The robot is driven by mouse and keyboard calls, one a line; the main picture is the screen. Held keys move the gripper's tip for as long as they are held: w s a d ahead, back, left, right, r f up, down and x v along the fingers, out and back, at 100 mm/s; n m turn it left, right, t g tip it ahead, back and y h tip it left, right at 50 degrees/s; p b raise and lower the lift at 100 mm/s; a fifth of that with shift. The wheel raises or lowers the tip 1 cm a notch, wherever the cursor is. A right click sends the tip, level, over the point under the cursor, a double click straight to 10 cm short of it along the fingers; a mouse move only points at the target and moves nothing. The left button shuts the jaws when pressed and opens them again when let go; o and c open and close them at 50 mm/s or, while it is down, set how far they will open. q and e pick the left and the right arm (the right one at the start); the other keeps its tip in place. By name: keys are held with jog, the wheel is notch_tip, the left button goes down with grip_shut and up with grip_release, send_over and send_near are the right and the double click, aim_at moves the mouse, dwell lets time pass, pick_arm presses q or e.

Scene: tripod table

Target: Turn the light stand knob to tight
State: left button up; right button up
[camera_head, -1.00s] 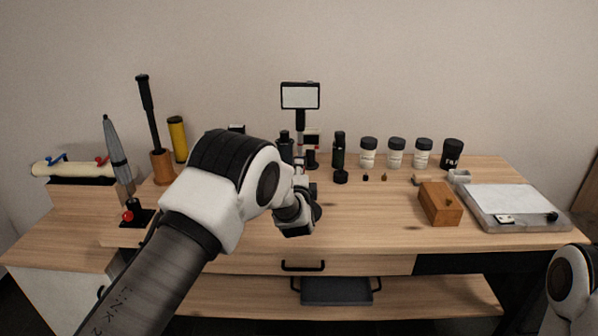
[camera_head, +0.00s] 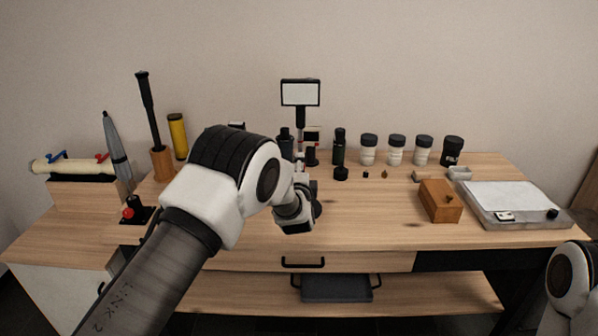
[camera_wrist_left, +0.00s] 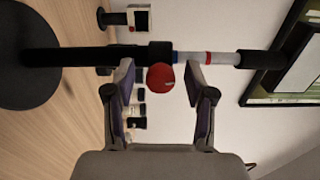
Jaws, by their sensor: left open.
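The light stand has a white panel (camera_head: 300,94) on a thin pole at the back middle of the table. In the left wrist view the stand lies sideways across the picture, with its pole (camera_wrist_left: 98,56), round black base (camera_wrist_left: 22,62) and red knob (camera_wrist_left: 160,76). My left gripper (camera_wrist_left: 159,82) is open, with one finger on each side of the red knob. I cannot tell whether either finger touches it. In the head view my left arm hides the knob and most of the gripper. My right gripper is out of view.
White-labelled jars (camera_head: 396,150) and black cylinders (camera_head: 339,148) stand along the back. A wooden box (camera_head: 440,201) and a grey tray (camera_head: 490,220) lie at the right. A wooden holder (camera_head: 161,164) and yellow tube (camera_head: 178,137) stand left. The table's front middle is clear.

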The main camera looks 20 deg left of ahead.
pick_arm(q)
jog(key=v, duration=1.2)
jog(key=s+a+f+n+g+h+p, duration=0.1)
jog(key=s+a+f+g, duration=0.3)
jog(key=s+f, duration=0.6)
jog(key=s+a+f+n+g, duration=0.1)
jog(key=s+a+f+g, duration=0.35)
jog(key=f, duration=0.85)
jog(key=s+d+f+n+g+h, duration=0.1)
jog(key=s+f+n+g, duration=0.1)
jog(key=s, duration=0.7)
jog(key=s+d+f+n+g+h, duration=0.1)
jog(key=s+f+n+g, duration=0.2)
jog(key=s+n, duration=0.4)
jog(key=s+d+f+n+g+h, duration=0.1)
jog(key=s+f+n+g+h, duration=0.1)
jog(key=s, duration=1.1)
jog(key=f+n+g, duration=0.1)
jog(key=n+g, duration=0.1)
jog(key=shift+s+d+n+p, duration=0.25)
jog(key=shift+d+n+p, duration=0.05)
jog(key=shift+d, duration=0.1)
